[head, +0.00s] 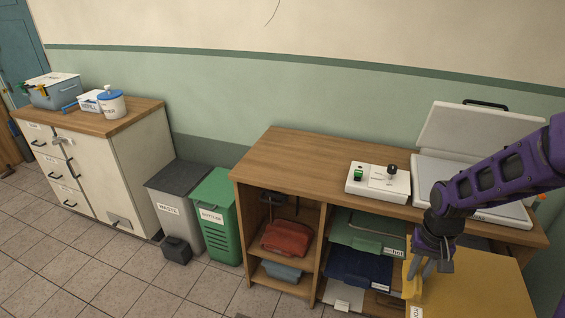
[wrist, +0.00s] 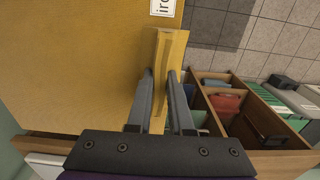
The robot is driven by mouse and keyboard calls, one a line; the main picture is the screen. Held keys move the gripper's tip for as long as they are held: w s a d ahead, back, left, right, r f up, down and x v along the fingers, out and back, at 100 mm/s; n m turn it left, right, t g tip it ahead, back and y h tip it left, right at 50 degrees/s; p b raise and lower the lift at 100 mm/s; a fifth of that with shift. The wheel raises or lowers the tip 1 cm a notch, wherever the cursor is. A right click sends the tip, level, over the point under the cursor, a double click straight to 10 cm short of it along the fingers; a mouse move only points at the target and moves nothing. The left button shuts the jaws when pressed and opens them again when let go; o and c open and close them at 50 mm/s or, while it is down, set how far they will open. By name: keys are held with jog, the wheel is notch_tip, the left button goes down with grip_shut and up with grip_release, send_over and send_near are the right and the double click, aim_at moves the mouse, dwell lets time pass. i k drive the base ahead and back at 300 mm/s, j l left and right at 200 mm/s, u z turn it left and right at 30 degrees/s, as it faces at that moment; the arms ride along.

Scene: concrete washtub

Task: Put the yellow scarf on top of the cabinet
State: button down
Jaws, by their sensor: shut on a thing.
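In the wrist view the fingers (wrist: 160,80) are shut on a raised yellow strip at that edge. The pale cabinet (head: 125,165) with a wooden top (head: 125,117) stands far left.
Grey (head: 180,190) and green (head: 214,215) bins stand between cabinet and shelf unit (head: 290,150). Folded cloths lie inside. Tiled floor is open at left.

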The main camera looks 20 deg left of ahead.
aim_at(291, 161)
jog(key=i+j+u, duration=0.1)
jog(key=j+u, duration=0.3)
jog(key=i+j+u, duration=0.2)
jog(key=j+u, duration=0.2)
jog(key=i+j+u, duration=0.35)
jog(key=i+j+z, duration=0.2)
jog(key=z, duration=0.2)
jog(key=i+j+z, duration=0.5)
jog(key=j+z, duration=0.25)
jog(key=l, duration=0.1)
